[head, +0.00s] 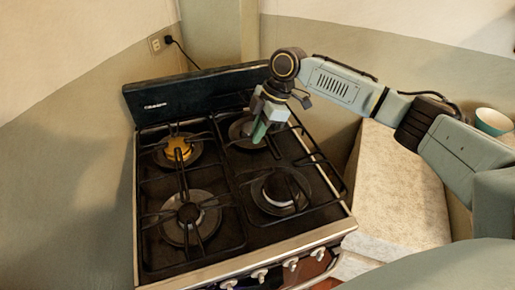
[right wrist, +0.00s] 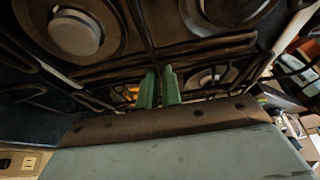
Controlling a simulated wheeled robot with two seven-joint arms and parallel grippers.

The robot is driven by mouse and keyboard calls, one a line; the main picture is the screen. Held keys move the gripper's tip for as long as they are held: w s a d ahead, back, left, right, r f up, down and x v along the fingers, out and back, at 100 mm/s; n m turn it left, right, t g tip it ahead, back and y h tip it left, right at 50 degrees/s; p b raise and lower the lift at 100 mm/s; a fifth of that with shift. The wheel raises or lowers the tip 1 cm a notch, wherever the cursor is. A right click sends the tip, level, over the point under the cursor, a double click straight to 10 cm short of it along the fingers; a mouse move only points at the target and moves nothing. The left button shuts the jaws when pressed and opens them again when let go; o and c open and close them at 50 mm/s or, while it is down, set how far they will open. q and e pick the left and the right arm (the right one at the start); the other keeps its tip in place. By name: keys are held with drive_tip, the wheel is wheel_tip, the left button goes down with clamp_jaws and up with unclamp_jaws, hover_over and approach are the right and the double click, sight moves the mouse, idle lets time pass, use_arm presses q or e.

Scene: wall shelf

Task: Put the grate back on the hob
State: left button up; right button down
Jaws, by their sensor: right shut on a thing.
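The hob (head: 245,262) is a black cooker top with a steel front edge. A black left grate (head: 148,213) lies over its left burners. A second black grate (head: 318,158) is over the right burners, and its right side reaches about the hob's right edge. I cannot tell whether it rests flat or is held slightly up. My right gripper (head: 259,133) points down at the back of this right grate. In the right wrist view its green fingers (right wrist: 159,87) are close together on a dark bar of the grate. My left gripper is not in view.
A dark backguard (head: 190,92) stands along the hob's rear, near the wall socket (head: 155,44). Knobs (head: 260,274) line the cooker's front.

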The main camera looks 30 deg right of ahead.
drive_tip(key=shift+w+f, duration=0.1)
drive_tip(key=shift+f, duration=2.85)
drive_tip(key=shift+f, duration=0.1)
drive_tip(key=c, duration=1.6)
unclamp_jaws()
drive_tip(key=shift+f, duration=0.1)
drive_tip(key=v, duration=1.2)
